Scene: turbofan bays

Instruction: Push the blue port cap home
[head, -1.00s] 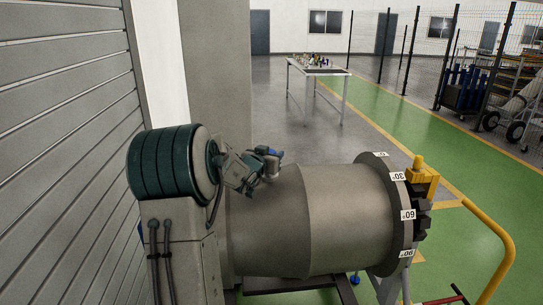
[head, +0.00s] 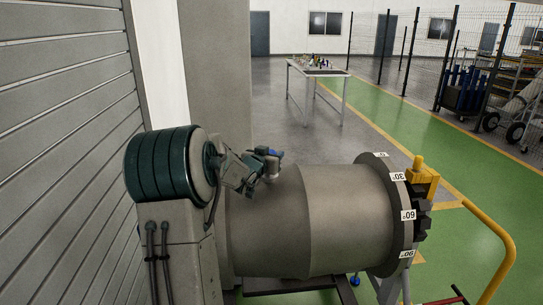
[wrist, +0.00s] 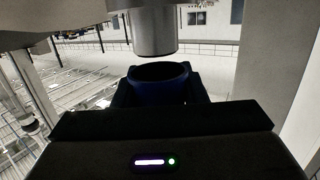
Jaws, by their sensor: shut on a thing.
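In the wrist view, the blue port cap (wrist: 160,88) is a dark blue, open-mouthed ring held between the two jaws of my gripper (wrist: 160,94). My gripper is shut on it. A grey cylindrical port end (wrist: 154,32) is in line with the cap's open mouth. A narrow gap seems to show between them. In the head view, my gripper (head: 270,160) is small, above the left part of the big grey engine casing (head: 345,215). A bit of blue shows there, but the cap's details are too small to tell.
The casing ends at the right in a dark flange (head: 400,235) with white number labels. A yellow rail (head: 495,240) stands right of it. A slatted grey wall (head: 65,150) is close on the left. A table (head: 318,71) with small items stands far back, with open floor around it.

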